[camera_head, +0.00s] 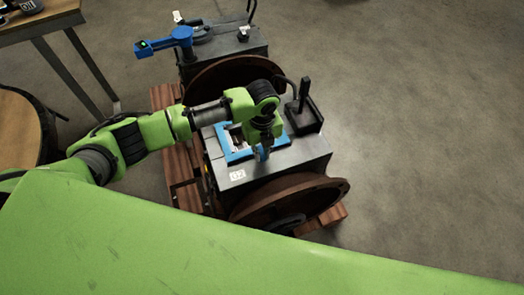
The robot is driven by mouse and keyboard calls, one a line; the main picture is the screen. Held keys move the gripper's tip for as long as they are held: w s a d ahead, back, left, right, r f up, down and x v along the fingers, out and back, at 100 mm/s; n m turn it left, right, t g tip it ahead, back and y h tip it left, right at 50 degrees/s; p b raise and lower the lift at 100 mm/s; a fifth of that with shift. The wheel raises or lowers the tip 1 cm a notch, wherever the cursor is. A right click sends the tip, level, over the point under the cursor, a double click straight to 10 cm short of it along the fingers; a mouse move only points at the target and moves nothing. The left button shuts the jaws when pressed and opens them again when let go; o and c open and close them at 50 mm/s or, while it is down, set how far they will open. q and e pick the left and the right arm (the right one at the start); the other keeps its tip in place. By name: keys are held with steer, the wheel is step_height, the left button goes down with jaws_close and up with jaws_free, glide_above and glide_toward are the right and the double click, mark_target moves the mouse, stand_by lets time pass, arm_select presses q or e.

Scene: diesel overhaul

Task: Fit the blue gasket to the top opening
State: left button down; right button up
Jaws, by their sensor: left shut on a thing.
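The blue gasket (227,156) is a flat rectangular frame on the grey top of the engine block (298,154). It surrounds the top opening (238,139), where lighter metal parts show inside. My left gripper (262,153) points down at the gasket's right side and is shut on it. The gripper and wrist hide part of the gasket's right and far edges. I cannot tell whether the gasket lies fully flat or sits just above the surface. My right gripper is not in view.
A black lever box (303,115) stands right of the opening. Rusty wheels (290,197) flank the block on wooden beams (184,165). A second grey block (228,45) with a blue handle-like part (165,42) stands behind. Tables are at left; the right floor is clear.

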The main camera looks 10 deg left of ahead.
arm_select(q)
steer(key=shift+s+f, duration=0.1)
steer(key=shift+f, duration=0.55)
stand_by(0.7)
steer(key=c, duration=2)
jaws_free()
steer(key=shift+r, duration=0.1)
steer(key=shift+r, duration=0.35)
step_height(320, 180, up, 11)
steer(key=shift+r, duration=0.1)
